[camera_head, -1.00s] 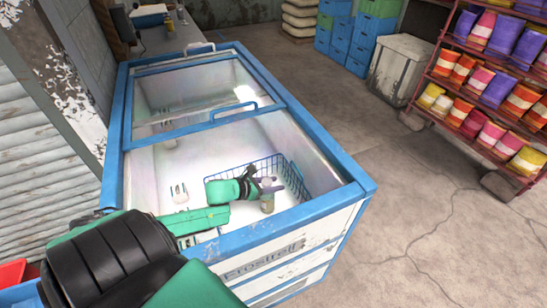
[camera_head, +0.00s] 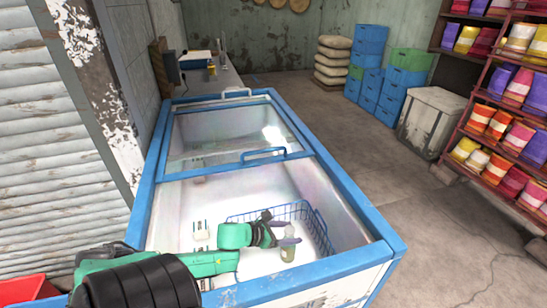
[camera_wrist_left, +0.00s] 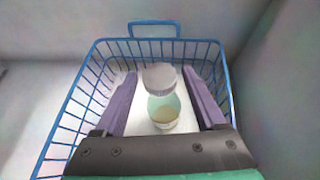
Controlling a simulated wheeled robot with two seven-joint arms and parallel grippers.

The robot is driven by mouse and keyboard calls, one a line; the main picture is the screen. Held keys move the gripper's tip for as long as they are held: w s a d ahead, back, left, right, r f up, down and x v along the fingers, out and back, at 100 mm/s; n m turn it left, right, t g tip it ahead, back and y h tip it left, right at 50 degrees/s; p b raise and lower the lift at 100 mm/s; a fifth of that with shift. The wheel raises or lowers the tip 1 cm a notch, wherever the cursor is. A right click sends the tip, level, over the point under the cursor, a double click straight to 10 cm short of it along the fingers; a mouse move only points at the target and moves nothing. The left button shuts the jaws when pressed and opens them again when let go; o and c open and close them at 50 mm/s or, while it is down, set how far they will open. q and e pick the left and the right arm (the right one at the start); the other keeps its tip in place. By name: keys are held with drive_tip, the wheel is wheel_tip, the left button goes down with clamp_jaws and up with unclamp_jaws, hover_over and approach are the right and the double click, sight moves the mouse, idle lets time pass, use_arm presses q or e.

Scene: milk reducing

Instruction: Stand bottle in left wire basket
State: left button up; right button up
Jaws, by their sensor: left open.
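A small bottle (camera_head: 288,252) with a grey-white cap and pale yellowish contents stands upright in a blue wire basket (camera_head: 322,232) inside the chest freezer. The bottle also shows in the left wrist view (camera_wrist_left: 162,108), within the basket's wire walls (camera_wrist_left: 85,95). My left gripper (camera_head: 284,236) reaches down into the basket. Its purple fingers (camera_wrist_left: 160,78) are open, one on each side of the bottle, with visible gaps between them and it. My right gripper is not in view.
The freezer's blue rim (camera_head: 365,205) surrounds the basket, and a sliding glass lid (camera_head: 225,135) covers the far half.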

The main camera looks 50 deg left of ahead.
use_arm(q)
drive_tip(key=p+v, duration=0.1)
drive_tip(key=v, duration=0.8)
drive_tip(key=shift+f, duration=0.1)
